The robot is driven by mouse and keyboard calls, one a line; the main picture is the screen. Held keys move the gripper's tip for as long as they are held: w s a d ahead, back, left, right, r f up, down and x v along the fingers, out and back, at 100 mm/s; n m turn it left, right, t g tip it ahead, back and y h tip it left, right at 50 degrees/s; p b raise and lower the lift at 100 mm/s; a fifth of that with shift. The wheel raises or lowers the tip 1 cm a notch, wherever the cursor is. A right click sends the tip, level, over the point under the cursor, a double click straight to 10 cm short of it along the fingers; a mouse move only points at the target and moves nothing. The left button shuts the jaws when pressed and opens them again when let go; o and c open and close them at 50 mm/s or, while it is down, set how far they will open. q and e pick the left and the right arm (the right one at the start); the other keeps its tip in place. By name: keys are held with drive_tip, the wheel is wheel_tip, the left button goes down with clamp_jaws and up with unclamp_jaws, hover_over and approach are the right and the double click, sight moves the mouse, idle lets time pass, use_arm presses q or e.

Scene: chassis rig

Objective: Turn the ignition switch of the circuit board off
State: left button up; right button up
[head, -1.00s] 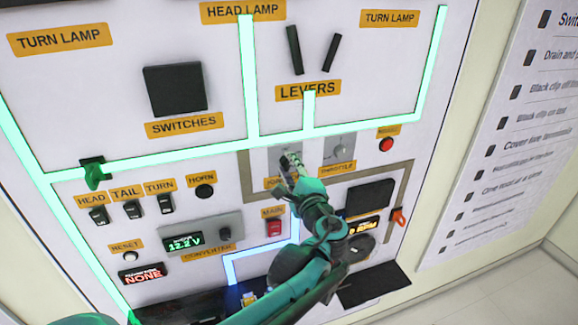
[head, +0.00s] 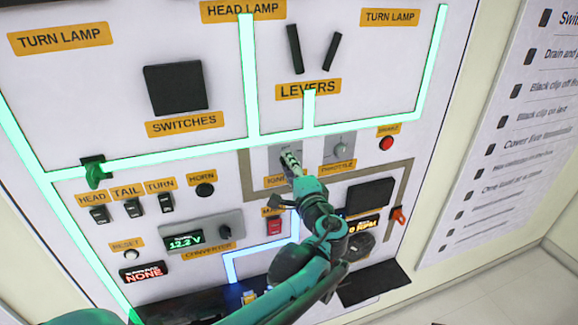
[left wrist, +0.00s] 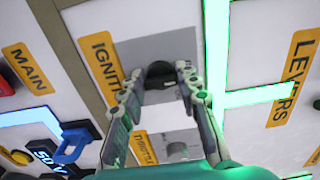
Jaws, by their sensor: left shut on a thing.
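The ignition switch is a dark round knob (left wrist: 160,72) on a grey plate, beside the orange IGNITION label (left wrist: 106,68) in the left wrist view. My left gripper (head: 289,157) is at the ignition plate (head: 271,160) in the head view, below the LEVERS label. In the left wrist view its two fingers (left wrist: 160,82) are on either side of the knob, shut on it. In the head view the fingers hide the knob, and its exact angle is hard to read. My right gripper is not in view.
The throttle knob (head: 341,149) is just right of the ignition plate. A red button (head: 386,143) and a red MAIN switch (head: 274,227) are near. A black shelf (head: 374,283) sticks out below.

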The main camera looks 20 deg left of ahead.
use_arm(q)
drive_tip(key=o, duration=1.1)
drive_tip(key=v, duration=1.2)
